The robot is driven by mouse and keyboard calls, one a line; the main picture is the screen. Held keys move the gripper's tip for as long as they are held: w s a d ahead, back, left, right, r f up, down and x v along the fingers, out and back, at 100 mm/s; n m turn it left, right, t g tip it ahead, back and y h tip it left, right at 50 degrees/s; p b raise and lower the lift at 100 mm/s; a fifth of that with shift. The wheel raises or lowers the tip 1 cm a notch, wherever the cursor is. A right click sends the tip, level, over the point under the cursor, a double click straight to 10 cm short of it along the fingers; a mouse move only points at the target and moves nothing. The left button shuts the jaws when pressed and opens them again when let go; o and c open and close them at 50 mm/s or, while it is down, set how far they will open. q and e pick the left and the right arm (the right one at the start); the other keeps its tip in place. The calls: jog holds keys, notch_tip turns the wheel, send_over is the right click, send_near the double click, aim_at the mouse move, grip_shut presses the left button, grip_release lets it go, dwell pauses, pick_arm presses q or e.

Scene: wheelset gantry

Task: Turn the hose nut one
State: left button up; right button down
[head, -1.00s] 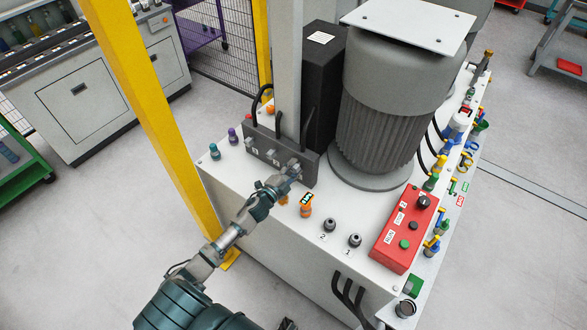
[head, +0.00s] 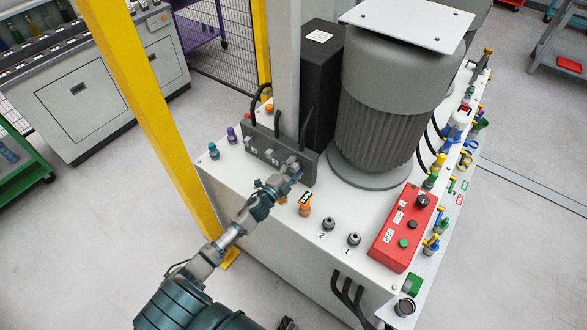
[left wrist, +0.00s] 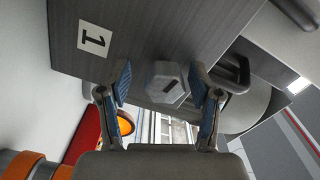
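The hose nut one (left wrist: 167,83) is a pale grey hexagonal nut on a dark grey block. A white label with a 1 (left wrist: 95,40) is on the block beside it in the left wrist view. My left gripper (left wrist: 165,95) is open, with one blue-padded finger on each side of the nut and a visible gap to each. In the head view my left gripper (head: 289,180) is at the right end of the dark block (head: 262,152) and partly covers the nut there. A small dark piece at the bottom edge, perhaps my right gripper (head: 288,324), is mostly cut off.
The block stands on a white cabinet top by a grey post (head: 288,70). A large grey motor (head: 375,140) is to its right. A yellow post (head: 150,110) stands left.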

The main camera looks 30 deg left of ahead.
pick_arm(q)
jog(key=shift+s, duration=0.1)
jog(key=s+a, duration=0.1)
jog(key=s, duration=1)
jog(key=shift+s, duration=0.4)
